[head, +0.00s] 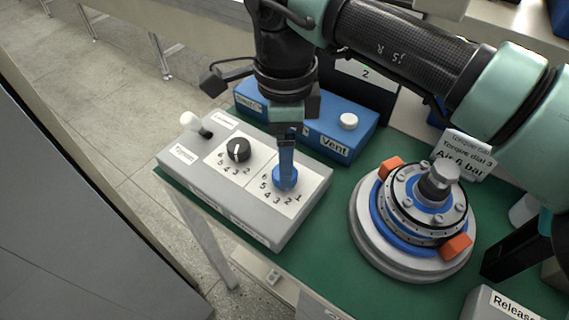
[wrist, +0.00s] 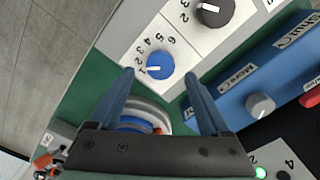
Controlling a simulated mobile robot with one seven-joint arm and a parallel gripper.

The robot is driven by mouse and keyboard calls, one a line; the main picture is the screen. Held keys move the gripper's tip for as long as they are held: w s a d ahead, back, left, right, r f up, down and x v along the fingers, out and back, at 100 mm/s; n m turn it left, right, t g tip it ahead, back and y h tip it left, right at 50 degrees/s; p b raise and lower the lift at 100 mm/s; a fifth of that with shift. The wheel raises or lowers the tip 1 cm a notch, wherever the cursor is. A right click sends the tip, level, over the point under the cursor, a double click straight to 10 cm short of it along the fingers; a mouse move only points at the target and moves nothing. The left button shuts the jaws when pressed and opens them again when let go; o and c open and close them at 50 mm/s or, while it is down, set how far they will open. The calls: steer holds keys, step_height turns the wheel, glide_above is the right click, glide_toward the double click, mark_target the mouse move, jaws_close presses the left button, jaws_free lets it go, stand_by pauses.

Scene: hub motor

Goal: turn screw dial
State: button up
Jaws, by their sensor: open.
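A grey control box (head: 220,197) carries two numbered dials on white plates. The blue dial (head: 279,181) is at the right end; in the wrist view the blue dial (wrist: 163,62) has a white pointer towards the low numbers. The black dial (head: 240,148) is to its left and also shows in the wrist view (wrist: 213,14). Which one is labelled screw I cannot read. My gripper (head: 286,165) points down at the blue dial, partly hiding it in the head view. In the wrist view my gripper (wrist: 160,76) is open, its fingertips on either side of the blue dial; contact is unclear.
A blue box (head: 310,125) labelled Vent with a white knob stands behind the control box. A round hub motor (head: 388,247) with orange blocks sits to the right on the green table. A white knob (head: 190,121) stands at the control box's left end.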

steer(key=shift+f, duration=1.6)
jaws_close()
